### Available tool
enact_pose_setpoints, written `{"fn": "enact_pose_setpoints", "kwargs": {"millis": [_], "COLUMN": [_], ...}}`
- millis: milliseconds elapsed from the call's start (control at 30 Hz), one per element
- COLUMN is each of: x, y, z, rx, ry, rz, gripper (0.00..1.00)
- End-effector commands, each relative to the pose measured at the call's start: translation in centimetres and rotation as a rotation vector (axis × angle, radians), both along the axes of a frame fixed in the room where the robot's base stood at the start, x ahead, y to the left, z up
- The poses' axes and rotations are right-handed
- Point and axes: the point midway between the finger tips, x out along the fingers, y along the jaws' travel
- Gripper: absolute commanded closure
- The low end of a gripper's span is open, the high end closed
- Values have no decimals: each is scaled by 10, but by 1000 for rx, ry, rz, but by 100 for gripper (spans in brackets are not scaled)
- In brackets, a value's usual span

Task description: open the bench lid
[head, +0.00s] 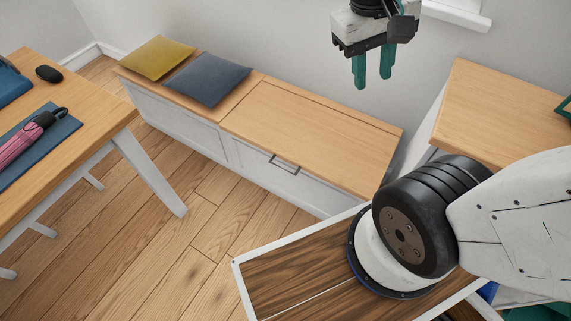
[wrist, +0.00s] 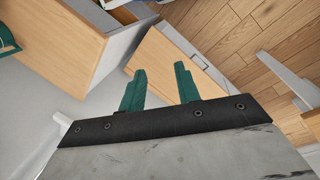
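The bench (head: 180,115) stands along the back wall, with a white panelled front and a light wood top. Its lid (head: 310,122) is the right part of the top and lies flat and closed. A dark handle (head: 284,164) sits at the middle of the lid's front edge. My gripper (head: 373,82) is open and empty, raised above the bench's right end near the wall, apart from the lid.
A yellow cushion (head: 157,57) and a grey-blue cushion (head: 208,78) lie on the bench's left part, off the lid. A wooden cabinet (head: 505,105) stands right of the bench. A table (head: 95,100) with a pink umbrella (head: 22,143) is at left. Floor before the bench is clear.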

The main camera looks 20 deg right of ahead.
Motion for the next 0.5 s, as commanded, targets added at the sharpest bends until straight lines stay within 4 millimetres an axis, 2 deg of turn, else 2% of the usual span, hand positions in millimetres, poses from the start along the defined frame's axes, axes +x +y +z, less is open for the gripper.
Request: {"fn": "enact_pose_setpoints", "kwargs": {"millis": [200, 367, 500], "x": [59, 105, 148], "y": [-24, -30, -29], "z": [-28, -56, -88], "rx": [-279, -492, -677], "ry": [148, 193, 192], "rz": [-41, -31, 4], "gripper": [67, 67, 67]}}
